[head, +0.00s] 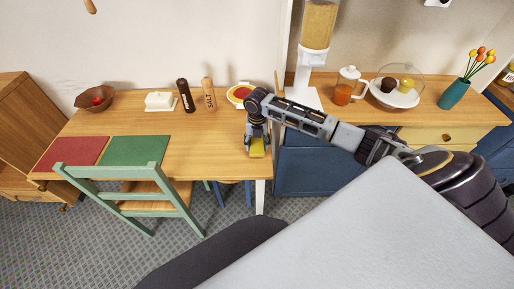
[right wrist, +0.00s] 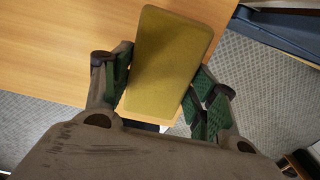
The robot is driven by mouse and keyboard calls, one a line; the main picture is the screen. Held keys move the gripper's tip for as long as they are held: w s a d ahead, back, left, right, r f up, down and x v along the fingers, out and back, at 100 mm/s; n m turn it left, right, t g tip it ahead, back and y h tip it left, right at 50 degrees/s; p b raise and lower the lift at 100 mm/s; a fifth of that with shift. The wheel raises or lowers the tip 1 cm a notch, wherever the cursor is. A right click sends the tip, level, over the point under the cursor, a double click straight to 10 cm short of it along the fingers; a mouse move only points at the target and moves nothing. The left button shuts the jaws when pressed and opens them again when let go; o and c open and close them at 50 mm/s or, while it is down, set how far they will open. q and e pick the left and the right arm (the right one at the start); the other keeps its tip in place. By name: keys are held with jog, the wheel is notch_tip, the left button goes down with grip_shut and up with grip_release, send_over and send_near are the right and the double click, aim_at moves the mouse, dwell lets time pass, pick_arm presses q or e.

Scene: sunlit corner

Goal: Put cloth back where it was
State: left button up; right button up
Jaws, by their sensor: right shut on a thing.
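The cloth looks like a flat, olive-yellow rectangle (right wrist: 168,60) with rounded corners. It also shows as a small yellow patch (head: 257,149) in the head view. My right gripper (head: 257,137) points down near the right end of the wooden table (head: 215,150) and is shut on the cloth. In the right wrist view, its green-padded fingers lie on both sides of the cloth. The cloth is over the table's front right edge; I cannot tell whether it touches the top. My left gripper is not in view.
On the table are a red-filled bowl (head: 240,94), a salt mill (head: 209,95), a dark mill (head: 185,96), a butter dish (head: 160,101), and red (head: 70,154) and green (head: 134,151) mats. A green chair (head: 118,171) stands in front. A dispenser (head: 316,50) stands on the counter at right.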

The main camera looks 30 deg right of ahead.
aim_at(257, 143)
jog(key=shift+f, duration=1.45)
jog(key=shift+f, duration=0.15)
jog(key=o, duration=1)
jog(key=shift+r, duration=6.15)
